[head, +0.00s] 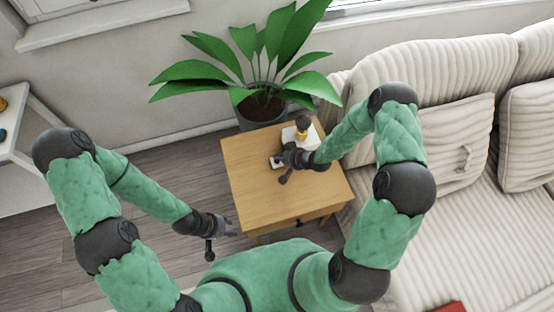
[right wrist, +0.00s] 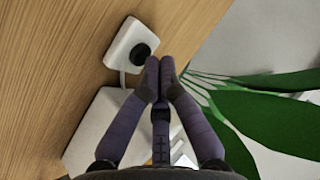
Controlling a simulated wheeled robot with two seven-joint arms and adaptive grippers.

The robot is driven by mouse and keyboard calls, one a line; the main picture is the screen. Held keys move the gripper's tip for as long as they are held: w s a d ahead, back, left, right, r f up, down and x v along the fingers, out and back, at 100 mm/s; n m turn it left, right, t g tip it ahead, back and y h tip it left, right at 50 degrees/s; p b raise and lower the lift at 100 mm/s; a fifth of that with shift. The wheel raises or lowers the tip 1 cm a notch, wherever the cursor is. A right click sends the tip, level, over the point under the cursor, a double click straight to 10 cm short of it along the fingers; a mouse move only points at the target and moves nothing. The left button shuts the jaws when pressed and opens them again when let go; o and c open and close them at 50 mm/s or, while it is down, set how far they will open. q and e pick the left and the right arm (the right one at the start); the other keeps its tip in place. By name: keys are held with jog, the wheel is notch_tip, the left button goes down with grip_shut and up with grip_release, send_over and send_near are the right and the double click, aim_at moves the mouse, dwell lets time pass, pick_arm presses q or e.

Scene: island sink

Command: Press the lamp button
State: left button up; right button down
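The lamp (head: 313,132), with a white base and a dark and gold top, stands at the back of the wooden side table. Its white base (right wrist: 93,128) fills the lower left of the right wrist view. A small white box with a round black button (right wrist: 141,53) lies on the tabletop, joined to the base by a white cord. My right gripper (right wrist: 160,62) is shut and empty, its fingertips just right of the button; contact cannot be told. In the head view my right gripper (head: 283,159) partly hides the box. My left gripper (head: 230,228) hangs left of the table; its fingers are unclear.
The wooden side table (head: 250,170) has a clear front and left top. A potted plant (head: 262,105) stands behind it, leaves reaching near the lamp. A cream sofa (head: 450,200) is on the right, a white shelf (head: 25,130) at the far left.

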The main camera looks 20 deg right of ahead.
pick_arm(q)
jog(key=shift+r, duration=0.2)
pick_arm(e)
jog(key=shift+r, duration=0.25)
jog(key=shift+r+p, duration=2.5)
jog(key=shift+r, duration=0.5)
pick_arm(q)
notch_tip(320, 180, up, 5)
jog(key=shift+f, duration=0.15)
pick_arm(e)
jog(key=shift+f, duration=0.1)
